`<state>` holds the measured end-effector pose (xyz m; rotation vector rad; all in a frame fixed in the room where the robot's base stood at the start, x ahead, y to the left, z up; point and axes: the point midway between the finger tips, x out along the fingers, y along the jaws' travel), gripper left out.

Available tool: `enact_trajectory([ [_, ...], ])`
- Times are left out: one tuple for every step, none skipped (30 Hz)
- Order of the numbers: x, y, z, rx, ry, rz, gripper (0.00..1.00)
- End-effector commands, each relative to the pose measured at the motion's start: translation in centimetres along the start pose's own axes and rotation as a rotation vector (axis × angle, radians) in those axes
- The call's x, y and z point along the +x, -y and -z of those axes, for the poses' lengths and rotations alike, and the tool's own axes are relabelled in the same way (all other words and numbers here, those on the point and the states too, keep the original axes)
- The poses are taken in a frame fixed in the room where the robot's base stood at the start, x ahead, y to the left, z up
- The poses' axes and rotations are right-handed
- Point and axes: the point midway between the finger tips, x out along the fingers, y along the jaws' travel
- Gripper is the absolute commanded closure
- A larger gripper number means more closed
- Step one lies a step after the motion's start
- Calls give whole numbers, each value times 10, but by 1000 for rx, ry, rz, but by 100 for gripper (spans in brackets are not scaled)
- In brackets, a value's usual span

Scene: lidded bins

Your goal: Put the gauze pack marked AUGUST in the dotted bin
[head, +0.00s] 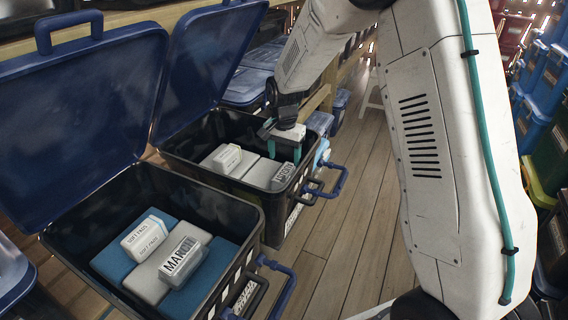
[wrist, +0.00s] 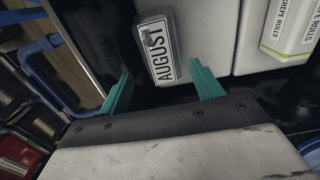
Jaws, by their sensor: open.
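The gauze pack marked AUGUST (wrist: 158,50) is a small pale block with a black-framed label in the wrist view. In the head view this pack (head: 283,176) lies at the right end of the far black bin (head: 185,160). My gripper (head: 283,142) is open and empty above that end of the bin. In the wrist view my gripper (wrist: 162,88) has its teal fingers spread, with the pack just beyond the fingertips and not held. The near black bin (head: 75,243) also stands open. White markings show on both bin fronts, but I cannot tell which pattern is dotted.
The near bin holds a pack marked MAR (head: 183,262), its other letters unclear, and a soft pack (head: 146,238). A crepe rolls pack (wrist: 291,25) lies beside the AUGUST pack. Blue lids (head: 80,110) stand raised behind the bins. Wooden floor (head: 345,210) is clear at right.

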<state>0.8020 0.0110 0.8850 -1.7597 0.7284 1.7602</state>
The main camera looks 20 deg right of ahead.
Motion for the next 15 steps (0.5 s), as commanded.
enact_trajectory([
  [-14, 1, 1, 0, -3, 3, 35],
  [-21, 1, 1, 0, -3, 4, 35],
  [-30, 0, 0, 0, -2, 3, 35],
  [-37, 1, 1, 0, -3, 4, 35],
  [-44, 0, 0, 0, -3, 3, 35],
  [-52, 1, 0, 0, -3, 3, 35],
  [-58, 1, 0, 0, -3, 3, 35],
  [-63, 0, 0, 0, -2, 3, 35],
  [-69, 0, 0, 0, -2, 2, 35],
  [-73, 0, 0, 0, -1, 1, 35],
  [-77, 0, 0, 0, -1, 1, 35],
  [-82, 0, 0, 0, -1, 2, 35],
  [-84, 0, 0, 0, -1, 1, 35],
  [-86, 0, 0, 0, -1, 1, 35],
  [-89, 0, 0, 0, 0, 0, 35],
])
